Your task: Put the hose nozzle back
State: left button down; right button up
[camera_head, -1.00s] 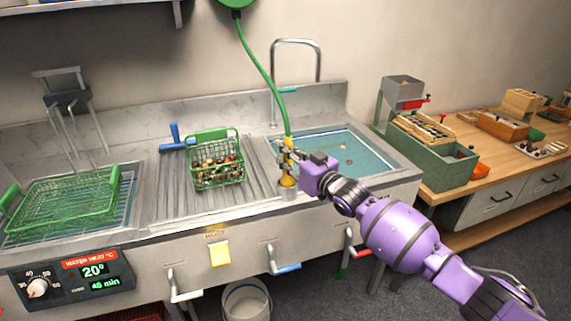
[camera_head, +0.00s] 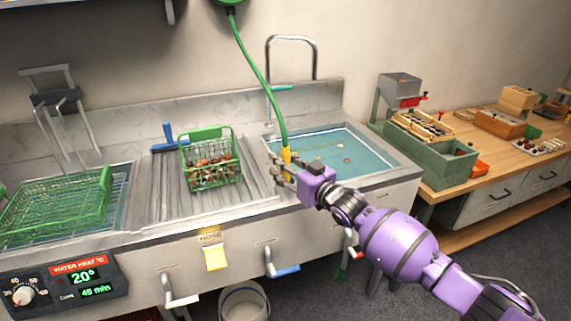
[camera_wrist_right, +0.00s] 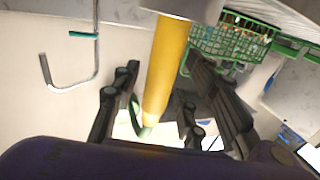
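The yellow hose nozzle (camera_head: 286,156) stands about upright at the front left edge of the water basin, with the green hose (camera_head: 274,95) rising from its top. My right gripper (camera_head: 279,169) is at the nozzle. In the right wrist view, the nozzle (camera_wrist_right: 160,70) lies between the two spread fingers (camera_wrist_right: 165,115), with gaps visible at its sides, so the gripper looks open. The nozzle's far end meets a pale grey round part (camera_wrist_right: 185,8), apparently its holder; how deep it sits is hidden. My left gripper is out of view.
A green wire basket of chestnuts (camera_head: 212,165) stands on the ribbed drainboard left of the nozzle. The water basin (camera_head: 370,160) with a bent tap (camera_head: 291,40) is behind. A yellow label (camera_head: 216,257) and lever handles (camera_head: 281,270) are on the front panel.

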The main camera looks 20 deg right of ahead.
jog(key=v, duration=1.2)
jog(key=s+a+f+m+g+h, duration=0.2)
jog(key=s+a+f+g+h, duration=0.1)
jog(key=s+f, duration=1.6)
jog(key=s+a+f+g+h, duration=0.1)
jog(key=s+f+g, duration=0.1)
jog(key=s+f, duration=0.3)
jog(key=s+a+f+m+g+h, duration=0.1)
jog(key=s+f, duration=0.4)
jog(key=s, duration=0.9)
jog(key=s+a+f+g+h, duration=0.1)
jog(key=s+f+g, duration=0.2)
jog(key=s, duration=0.7)
notch_tip(320, 180, down, 2)
jog(key=shift+f+m, duration=0.15)
jog(key=shift+m, duration=0.15)
